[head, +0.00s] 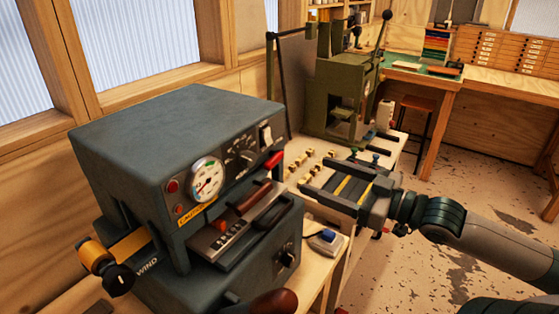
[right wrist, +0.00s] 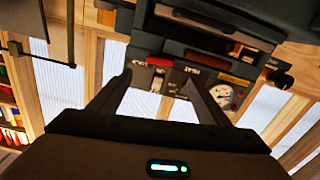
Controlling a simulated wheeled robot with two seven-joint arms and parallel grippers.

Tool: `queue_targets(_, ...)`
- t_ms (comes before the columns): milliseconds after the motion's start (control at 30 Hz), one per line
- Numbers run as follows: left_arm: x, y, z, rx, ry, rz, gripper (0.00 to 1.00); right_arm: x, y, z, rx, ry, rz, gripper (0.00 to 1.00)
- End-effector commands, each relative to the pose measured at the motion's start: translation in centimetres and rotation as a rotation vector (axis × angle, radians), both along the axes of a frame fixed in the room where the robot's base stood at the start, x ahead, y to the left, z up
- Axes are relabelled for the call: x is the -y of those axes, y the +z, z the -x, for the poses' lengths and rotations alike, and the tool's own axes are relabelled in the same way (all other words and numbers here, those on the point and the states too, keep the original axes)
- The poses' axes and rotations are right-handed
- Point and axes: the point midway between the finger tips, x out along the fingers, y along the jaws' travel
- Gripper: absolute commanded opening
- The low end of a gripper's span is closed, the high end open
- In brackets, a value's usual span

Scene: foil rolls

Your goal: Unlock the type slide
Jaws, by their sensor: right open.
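The dark blue-grey foil machine (head: 175,130) stands at the left in the head view. A metal slide (head: 213,246) with dark slots, which looks like the type slide, lies in its front opening. A brown handle (head: 250,198) and a dark handle (head: 272,212) sit beside it. I cannot tell which part locks it. My right gripper (head: 317,176) is open and empty, right of the machine, its fingers pointing left and apart from the slide. In the right wrist view its fingers (right wrist: 159,82) spread below the inverted machine front. My left gripper is not in view.
The machine front bears a round gauge (head: 206,178), a red lever (head: 275,160) and a yellow label (head: 197,210). Small brass pieces (head: 303,164) lie on the bench behind my right gripper. A green press (head: 340,85) stands farther back. A blue-topped object (head: 327,237) sits at the machine's right.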

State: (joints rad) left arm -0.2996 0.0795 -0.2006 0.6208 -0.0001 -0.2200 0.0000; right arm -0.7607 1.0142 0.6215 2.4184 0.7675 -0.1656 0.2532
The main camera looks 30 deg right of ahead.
Motion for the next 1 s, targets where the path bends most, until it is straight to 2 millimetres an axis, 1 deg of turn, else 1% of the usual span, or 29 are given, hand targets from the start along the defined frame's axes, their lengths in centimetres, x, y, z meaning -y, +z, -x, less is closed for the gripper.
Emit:
queue_targets(500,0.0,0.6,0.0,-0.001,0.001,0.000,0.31,-1.3,0.2,-3.1,0.005,0.001,0.001,0.70)
queue_targets(1000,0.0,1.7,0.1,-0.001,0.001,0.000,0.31,-2.6,0.3,-6.5,0.003,-0.001,-0.001,0.70)
